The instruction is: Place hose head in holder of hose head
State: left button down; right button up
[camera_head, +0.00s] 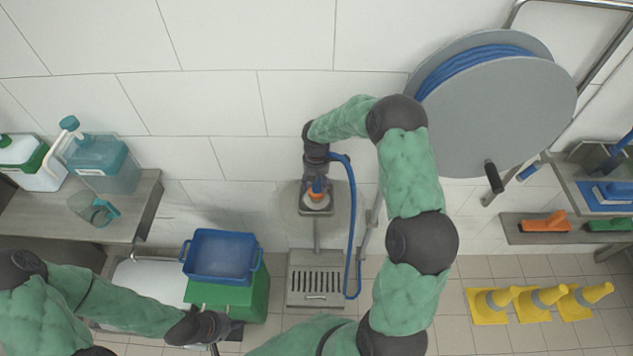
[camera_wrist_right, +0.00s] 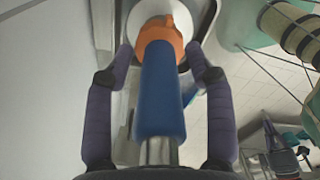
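The hose head (camera_wrist_right: 162,90) has a blue body and an orange collar; in the head view it shows partly under my right gripper (camera_head: 316,180). Its orange end sits at the white round opening of the grey holder (camera_head: 303,206) on the wall. In the right wrist view my right gripper (camera_wrist_right: 160,55) has its fingers spread on both sides of the hose head, with gaps visible. How deep the orange end sits is hard to tell. My left gripper (camera_head: 213,338) is low at the left, near the green box, its fingertips too small to read.
The blue hose (camera_head: 353,230) loops down right of the holder. A large grey hose reel (camera_head: 500,115) is at upper right. A blue crate (camera_head: 220,235) sits on a green box (camera_head: 250,297). Shelves stand on both sides; yellow cones (camera_head: 540,298) stand at lower right.

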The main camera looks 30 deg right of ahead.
notch_tip(320, 180, up, 12)
jog(key=shift+r+p, duration=0.15)
jog(key=shift+p, duration=1)
